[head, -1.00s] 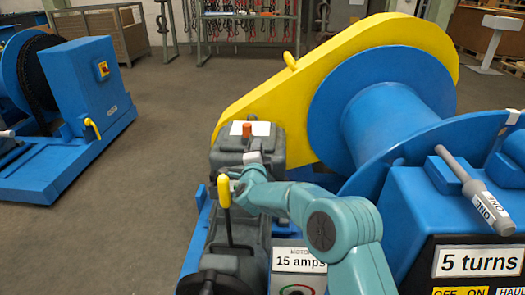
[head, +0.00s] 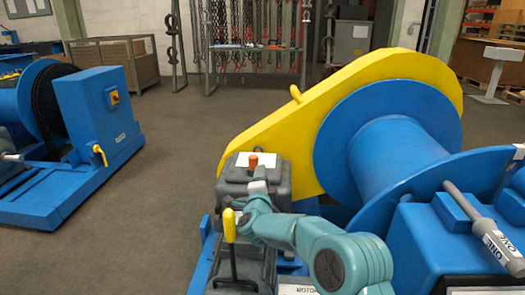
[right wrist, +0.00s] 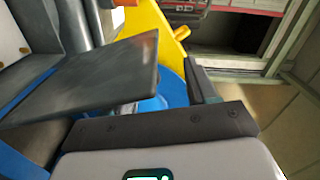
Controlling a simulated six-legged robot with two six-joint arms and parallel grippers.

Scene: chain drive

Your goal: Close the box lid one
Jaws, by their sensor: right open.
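The grey box (head: 250,178) stands on the blue machine base beside the yellow guard, with an orange cap (head: 253,160) and a white sheet on top. My right gripper (head: 257,187) is at the near side of this box, small and partly hidden by its own wrist. In the right wrist view a flat dark grey panel (right wrist: 95,80) stands tilted in front of the open right gripper. I cannot tell whether this panel is the lid or whether the gripper touches it. My left gripper is not in view.
A yellow-handled lever (head: 229,225) rises just left of my right arm. The yellow guard (head: 290,115) and blue drum (head: 390,155) stand behind and to the right. A second blue machine (head: 95,115) is at the left. The floor (head: 170,170) between the machines is clear.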

